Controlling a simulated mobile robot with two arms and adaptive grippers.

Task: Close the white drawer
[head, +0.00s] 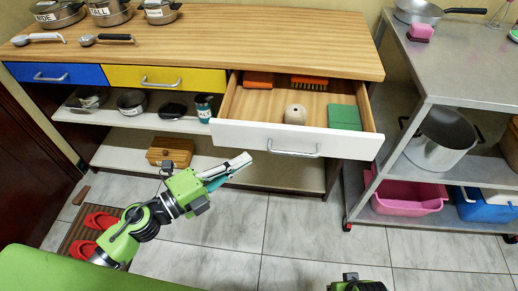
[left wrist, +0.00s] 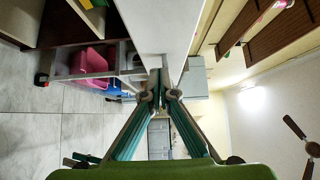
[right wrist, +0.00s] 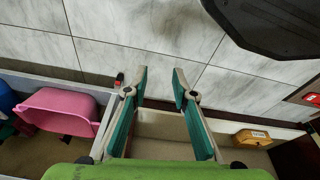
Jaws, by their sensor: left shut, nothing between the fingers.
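The white drawer (head: 340,142) under the wooden counter is pulled out, with its handle (head: 295,145) on the front. Inside it lie an orange block (head: 258,80), an orange brush (head: 309,83), a beige rounded object (head: 295,114) and a green block (head: 344,117). My left gripper (head: 243,160) is shut and empty, just below and in front of the drawer front's left half; contact cannot be told. In the left wrist view, its fingertips (left wrist: 164,88) meet by a white panel. My right gripper (right wrist: 160,72) is open and empty above the floor in the right wrist view.
A blue drawer (head: 55,74) and a yellow drawer (head: 165,79) are closed to the left. Open shelves below hold pots and a wooden box (head: 170,152). A metal cart (head: 465,85) stands right, with a pink tub (head: 405,200).

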